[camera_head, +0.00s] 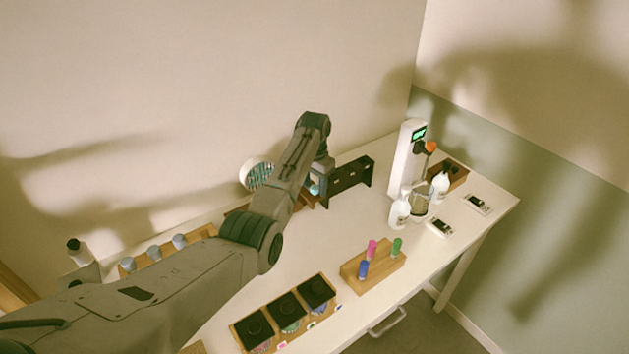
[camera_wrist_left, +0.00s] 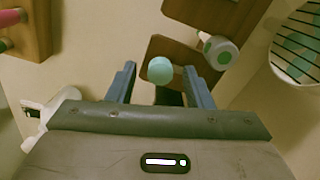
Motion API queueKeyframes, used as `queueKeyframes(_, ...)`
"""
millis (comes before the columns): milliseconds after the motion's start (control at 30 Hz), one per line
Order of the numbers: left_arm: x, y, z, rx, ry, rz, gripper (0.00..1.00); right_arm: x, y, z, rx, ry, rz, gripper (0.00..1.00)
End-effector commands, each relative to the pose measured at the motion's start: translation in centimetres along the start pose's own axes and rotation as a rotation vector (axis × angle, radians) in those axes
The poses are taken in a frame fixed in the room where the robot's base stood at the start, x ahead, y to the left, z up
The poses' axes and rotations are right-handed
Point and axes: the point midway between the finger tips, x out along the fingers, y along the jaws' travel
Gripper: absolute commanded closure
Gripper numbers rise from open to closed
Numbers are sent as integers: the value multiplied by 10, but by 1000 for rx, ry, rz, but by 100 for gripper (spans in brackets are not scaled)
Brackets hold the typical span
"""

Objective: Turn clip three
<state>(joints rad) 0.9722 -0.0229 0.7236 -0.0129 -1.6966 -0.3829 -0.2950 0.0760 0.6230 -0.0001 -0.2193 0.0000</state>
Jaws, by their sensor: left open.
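My left gripper (camera_head: 318,187) reaches over the back of the table, beside a black rack (camera_head: 350,174). In the left wrist view the left gripper (camera_wrist_left: 160,84) is open. A round teal cap (camera_wrist_left: 160,69) shows between its two fingers, apart from both, with a dark part below it, over a brown wooden block (camera_wrist_left: 185,55). I cannot tell whether the fingers are level with the cap. I cannot tell which thing is clip three. My arm hides part of the table's back. My right gripper is not in view.
A white bottle with a green dot (camera_wrist_left: 221,52) lies close to the right finger. A round gridded disc (camera_head: 257,174) stands behind. A wooden block with coloured pegs (camera_head: 374,268), a tray of black squares (camera_head: 285,313) and a white dispenser (camera_head: 402,160) surround clear tabletop.

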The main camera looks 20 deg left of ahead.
Motion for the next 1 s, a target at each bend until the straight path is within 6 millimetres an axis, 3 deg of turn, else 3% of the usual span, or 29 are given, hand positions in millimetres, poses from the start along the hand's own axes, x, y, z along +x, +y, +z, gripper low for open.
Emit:
queueKeyframes(200, 1, 0, 0, 0, 1, 0, 54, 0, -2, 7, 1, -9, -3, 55)
queueKeyframes(433, 0, 0, 0, 0, 1, -1, 97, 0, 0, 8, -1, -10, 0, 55)
queueKeyframes(467, 0, 0, 0, 0, 1, -1, 98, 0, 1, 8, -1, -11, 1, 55)
queueKeyframes(767, 0, 0, 0, -35, 1, -1, 98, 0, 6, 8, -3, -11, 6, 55)
queueKeyframes(1000, -1, 0, 0, -168, 2, -1, 98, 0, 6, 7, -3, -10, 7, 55)
